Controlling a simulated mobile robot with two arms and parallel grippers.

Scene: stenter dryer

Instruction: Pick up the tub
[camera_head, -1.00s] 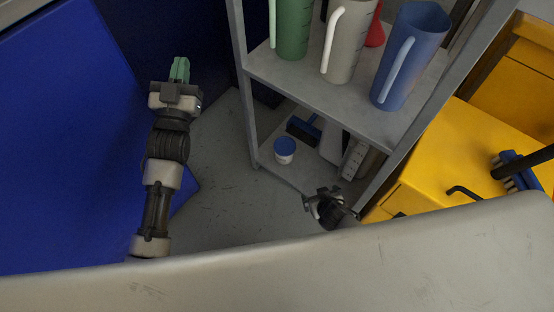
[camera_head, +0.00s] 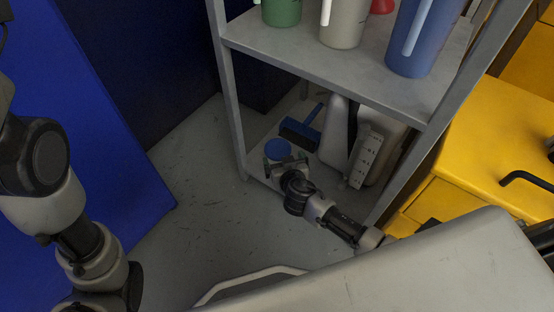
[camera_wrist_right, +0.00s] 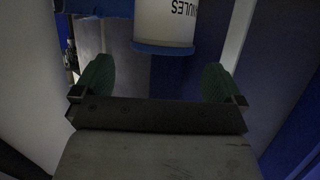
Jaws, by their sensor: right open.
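The tub is a small white container with a blue lid (camera_head: 278,150), standing on the lower shelf of the grey rack near its front left corner. In the right wrist view the tub (camera_wrist_right: 166,22) appears upside down, with dark lettering on its white side and the blue lid lowest in the picture. My right gripper (camera_head: 287,165) is just in front of the tub and partly hides its body. In the right wrist view its two green fingers (camera_wrist_right: 158,80) are apart, with nothing between them; the tub is just beyond the fingertips. My left gripper is out of view.
A blue brush (camera_head: 300,132) lies behind the tub, and light jugs (camera_head: 366,155) stand to its right. The upper shelf (camera_head: 330,70) above holds green, grey and blue pitchers. A rack post (camera_head: 231,100) is at the left. Yellow cabinets (camera_head: 480,150) stand at right.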

